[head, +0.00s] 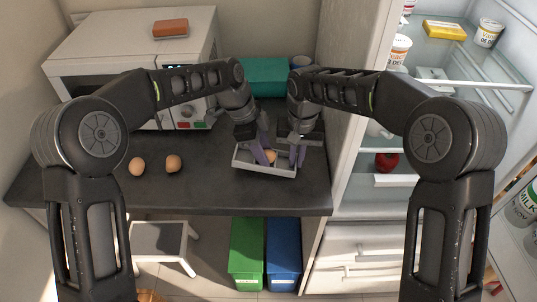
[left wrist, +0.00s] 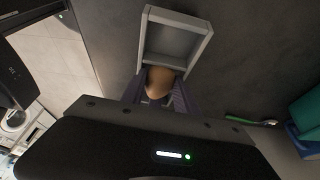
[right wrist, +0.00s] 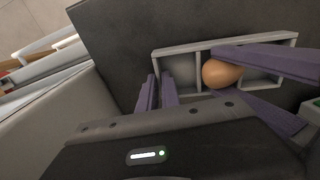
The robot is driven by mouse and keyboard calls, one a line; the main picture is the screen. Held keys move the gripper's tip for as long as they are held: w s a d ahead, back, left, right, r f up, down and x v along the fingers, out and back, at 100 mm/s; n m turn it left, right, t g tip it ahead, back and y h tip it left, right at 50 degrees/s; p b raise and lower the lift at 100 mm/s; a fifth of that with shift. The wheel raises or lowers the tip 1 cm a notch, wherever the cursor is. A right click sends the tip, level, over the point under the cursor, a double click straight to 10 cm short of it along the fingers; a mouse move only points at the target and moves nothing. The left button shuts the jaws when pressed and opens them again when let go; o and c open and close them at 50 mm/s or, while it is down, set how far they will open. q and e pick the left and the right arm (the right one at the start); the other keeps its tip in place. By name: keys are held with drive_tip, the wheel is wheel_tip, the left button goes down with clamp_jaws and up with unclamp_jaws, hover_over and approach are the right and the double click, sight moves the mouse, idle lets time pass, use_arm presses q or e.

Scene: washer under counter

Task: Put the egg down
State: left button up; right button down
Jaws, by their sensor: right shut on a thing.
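A brown egg (head: 270,156) is at a pale tray with compartments (head: 262,171) on the dark counter. In the left wrist view the egg (left wrist: 159,83) is between the fingers of my left gripper (left wrist: 157,98), at the tray's near edge. The right wrist view shows the egg (right wrist: 222,73) between those fingertips, over or in a compartment beside the divider. Whether the fingers press on it is unclear. My right gripper (right wrist: 157,92) is shut on the tray (right wrist: 180,62) near its left end in that view; the exact contact is partly hidden.
Two more eggs (head: 137,166) (head: 174,163) lie loose on the counter (head: 210,185) to the left. A white appliance (head: 110,50) stands behind them. An open fridge (head: 440,80) is at the right. Green (head: 247,255) and blue (head: 284,258) bins stand below the counter.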

use_arm(q)
drive_tip(key=v, duration=0.7)
drive_tip(key=shift+d+r, duration=0.15)
drive_tip(key=shift+r, duration=0.15)
use_arm(e)
drive_tip(key=c, duration=2.1)
unclamp_jaws()
drive_tip(key=shift+s+d+f, duration=0.1)
drive_tip(key=shift+d+f, duration=0.2)
drive_tip(key=shift+d, duration=0.2)
drive_tip(key=shift+s+d+f, duration=0.1)
drive_tip(key=shift+d+f, duration=0.15)
drive_tip(key=shift+d, duration=0.25)
drive_tip(key=o, duration=0.8)
drive_tip(key=shift+o, duration=0.6)
drive_tip(key=shift+c, duration=0.3)
clamp_jaws()
drive_tip(key=shift+r, duration=0.1)
use_arm(q)
drive_tip(key=v, duration=0.2)
drive_tip(key=shift+s+r, duration=0.1)
drive_tip(key=shift+r, duration=0.25)
use_arm(e)
drive_tip(key=shift+a, duration=0.1)
use_arm(q)
drive_tip(key=shift+f, duration=0.1)
use_arm(e)
drive_tip(key=shift+w+a+r, duration=0.1)
